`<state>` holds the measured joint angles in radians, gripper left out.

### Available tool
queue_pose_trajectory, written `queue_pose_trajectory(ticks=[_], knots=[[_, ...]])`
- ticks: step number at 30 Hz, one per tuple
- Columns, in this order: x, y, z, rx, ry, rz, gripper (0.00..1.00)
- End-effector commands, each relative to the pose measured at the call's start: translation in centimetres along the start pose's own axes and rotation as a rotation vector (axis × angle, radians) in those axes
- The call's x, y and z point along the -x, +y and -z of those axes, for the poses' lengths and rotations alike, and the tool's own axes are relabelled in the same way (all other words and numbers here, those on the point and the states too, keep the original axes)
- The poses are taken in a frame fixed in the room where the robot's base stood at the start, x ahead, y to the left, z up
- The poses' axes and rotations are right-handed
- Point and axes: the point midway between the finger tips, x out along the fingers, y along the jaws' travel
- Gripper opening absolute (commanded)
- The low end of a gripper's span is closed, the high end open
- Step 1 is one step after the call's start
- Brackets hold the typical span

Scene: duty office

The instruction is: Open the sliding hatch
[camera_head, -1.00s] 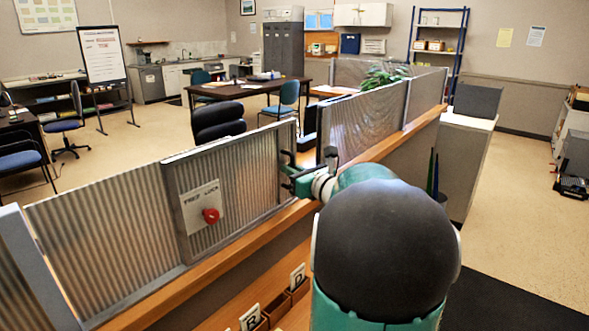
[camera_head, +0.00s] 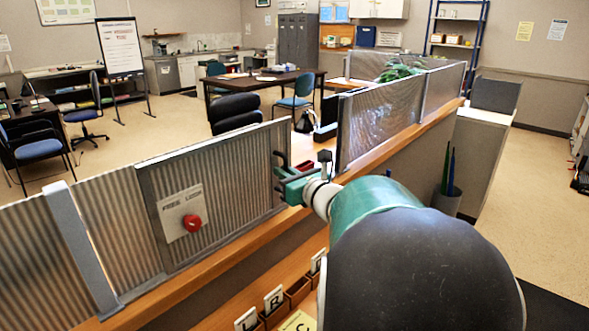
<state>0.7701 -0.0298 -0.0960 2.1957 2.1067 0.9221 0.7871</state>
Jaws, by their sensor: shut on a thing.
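The sliding hatch is a ribbed, translucent panel (camera_head: 232,175) in a grey frame, standing on the wooden counter ledge. It carries a pale plate reading roughly "FREE LOCK" (camera_head: 168,205) with a red knob (camera_head: 193,223). A dark upright handle (camera_head: 279,170) is near its right edge. My gripper (camera_head: 281,174) is shut on this handle; its fingertips are small and partly hidden. An open gap shows between the hatch's right edge and the fixed ribbed panel (camera_head: 381,118) to the right.
A grey post (camera_head: 80,245) stands left of the hatch. Labelled wooden compartments (camera_head: 298,290) are below the ledge. Behind the partition are a black chair (camera_head: 235,112) and a dark table (camera_head: 262,83).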

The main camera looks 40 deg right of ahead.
Motion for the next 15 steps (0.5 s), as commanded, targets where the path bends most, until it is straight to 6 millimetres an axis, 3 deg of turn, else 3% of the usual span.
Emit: queue_pose_trajectory(ticks=[6, 15], knots=[[0.5, 2.4, 0.0, -0.001, 0.000, -0.002, 0.00], [0.6, 2.9, 0.0, -0.001, 0.000, 0.000, 0.00]])
